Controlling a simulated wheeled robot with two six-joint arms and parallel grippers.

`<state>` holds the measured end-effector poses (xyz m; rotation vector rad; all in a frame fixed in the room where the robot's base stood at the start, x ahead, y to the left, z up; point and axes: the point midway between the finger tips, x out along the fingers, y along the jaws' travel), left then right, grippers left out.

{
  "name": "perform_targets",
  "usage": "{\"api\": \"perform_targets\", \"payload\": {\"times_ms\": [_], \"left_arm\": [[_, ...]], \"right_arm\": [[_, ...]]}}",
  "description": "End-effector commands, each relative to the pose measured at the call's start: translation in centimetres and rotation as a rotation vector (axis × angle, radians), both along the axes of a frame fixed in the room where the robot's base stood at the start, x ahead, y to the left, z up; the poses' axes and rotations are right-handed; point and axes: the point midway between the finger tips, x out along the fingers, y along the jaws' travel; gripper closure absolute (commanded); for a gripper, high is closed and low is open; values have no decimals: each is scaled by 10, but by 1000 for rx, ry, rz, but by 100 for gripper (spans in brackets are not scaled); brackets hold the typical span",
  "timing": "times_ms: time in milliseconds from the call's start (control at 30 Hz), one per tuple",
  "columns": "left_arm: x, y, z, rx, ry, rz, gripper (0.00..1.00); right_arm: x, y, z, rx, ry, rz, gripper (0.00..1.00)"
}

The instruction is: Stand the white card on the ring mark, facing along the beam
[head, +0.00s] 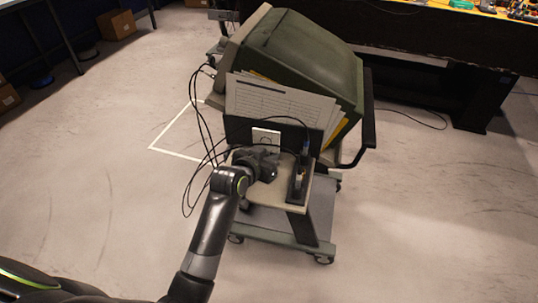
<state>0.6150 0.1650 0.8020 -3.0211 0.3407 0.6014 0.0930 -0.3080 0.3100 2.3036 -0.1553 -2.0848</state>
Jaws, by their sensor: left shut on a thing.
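The white card (266,139) stands upright, a small pale square with a faint mark on it, in front of a dark panel on the cart. My left gripper (265,156) comes up from below and is shut on the card at its lower edge. The gripper body covers the card's bottom, so I cannot tell whether the card touches the cart's shelf (262,192). I cannot make out the ring mark or a beam. My right gripper is out of view.
A dark slotted block (298,178) with a blue-topped part stands just right of the gripper. Black cables (201,125) hang left of the cart. Papers (278,101) and a large green-grey housing (305,50) rise behind. Open floor (95,190) lies left.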

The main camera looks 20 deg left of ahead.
Motion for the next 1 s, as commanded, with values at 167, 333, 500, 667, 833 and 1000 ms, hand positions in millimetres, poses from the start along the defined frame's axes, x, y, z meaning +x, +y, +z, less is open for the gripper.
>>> {"api": "perform_targets", "payload": {"times_ms": [167,333,500,667,833,1000], "left_arm": [[0,0,-2,0,-1,0,76],[0,0,-2,0,0,0,61],[0,0,-2,0,0,0,61],[-2,1,2,0,0,0,61],[-20,5,10,0,-1,1,61],[-48,11,22,-1,-1,1,61]], "right_arm": [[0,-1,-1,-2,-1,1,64],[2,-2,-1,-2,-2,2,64],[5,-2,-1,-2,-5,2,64],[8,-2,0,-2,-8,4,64],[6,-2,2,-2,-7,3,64],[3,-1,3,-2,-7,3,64]]}}
